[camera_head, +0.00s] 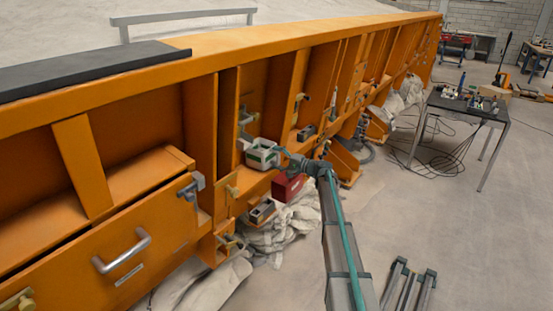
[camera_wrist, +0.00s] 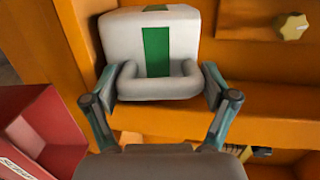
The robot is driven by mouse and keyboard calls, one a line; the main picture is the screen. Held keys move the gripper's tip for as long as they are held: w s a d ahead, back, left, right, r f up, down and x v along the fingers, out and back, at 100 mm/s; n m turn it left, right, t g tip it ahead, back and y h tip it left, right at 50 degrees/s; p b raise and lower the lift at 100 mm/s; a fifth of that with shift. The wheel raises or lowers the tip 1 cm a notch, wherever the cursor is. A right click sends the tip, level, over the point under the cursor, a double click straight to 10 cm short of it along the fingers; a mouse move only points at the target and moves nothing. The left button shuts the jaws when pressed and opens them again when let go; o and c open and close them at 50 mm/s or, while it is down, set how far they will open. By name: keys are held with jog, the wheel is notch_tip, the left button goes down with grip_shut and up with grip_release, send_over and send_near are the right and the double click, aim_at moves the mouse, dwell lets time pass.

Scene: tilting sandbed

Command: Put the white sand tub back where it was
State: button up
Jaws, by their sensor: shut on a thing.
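The white sand tub (camera_head: 262,153) with a green stripe is at the orange frame of the sandbed, by an open bay in its side. In the wrist view the tub (camera_wrist: 188,42) fills the top centre, with its thick handle toward me. My gripper (camera_wrist: 160,88) has its two fingers on either side of the handle, shut on it. In the head view my gripper (camera_head: 281,157) reaches the tub from the right. The tub is just above or on an orange ledge (camera_wrist: 255,125); I cannot tell whether it touches.
A red box (camera_head: 287,187) is below and right of the tub; it also shows at left in the wrist view (camera_wrist: 38,135). A yellow knob (camera_wrist: 291,27) sits on the orange panel. A black table (camera_head: 467,106) with small items stands at right. The floor between is mostly clear.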

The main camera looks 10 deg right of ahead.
jog(key=shift+f+b, duration=0.45)
jog(key=shift+b, duration=0.2)
jog(key=o, duration=1.6)
jog(key=shift+s, duration=0.1)
jog(key=shift+o, duration=0.2)
jog(key=shift+f, duration=0.1)
